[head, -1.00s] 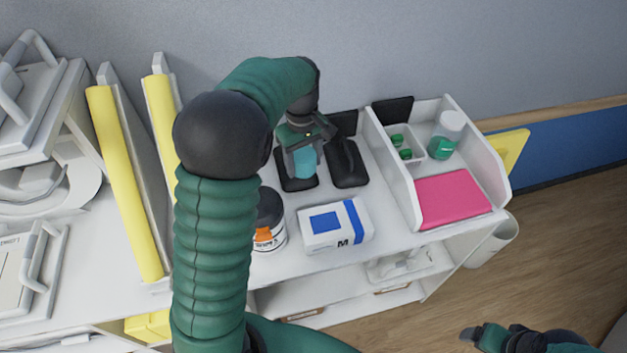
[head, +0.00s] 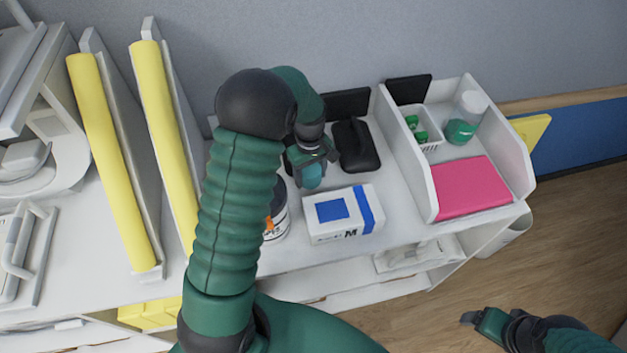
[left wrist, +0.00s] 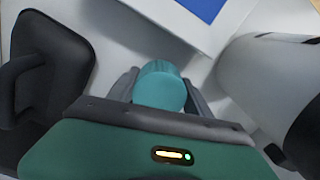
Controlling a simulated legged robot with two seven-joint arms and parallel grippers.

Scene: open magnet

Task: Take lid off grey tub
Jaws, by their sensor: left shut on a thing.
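A pale tub (head: 279,222) with an orange mark on its label stands on the white counter, left of the white-and-blue box. My left arm covers much of it in the head view. In the left wrist view the pale tub (left wrist: 262,75) is at the right, with its dark lid (left wrist: 304,140) on it. My left gripper (head: 315,174) is behind the box, shut on a teal round-topped piece (left wrist: 160,85), apart from the tub. My right gripper (head: 470,320) is at the lower right, over the floor; its jaws do not show clearly.
The white-and-blue box (head: 343,214) is close in front of my left gripper. A black holder (head: 356,147) stands behind it. An open white bin at the right holds a pink pack (head: 472,187), a small basket (head: 418,130) and a green-and-clear bottle (head: 464,122). Yellow rolls (head: 110,160) stand at the left.

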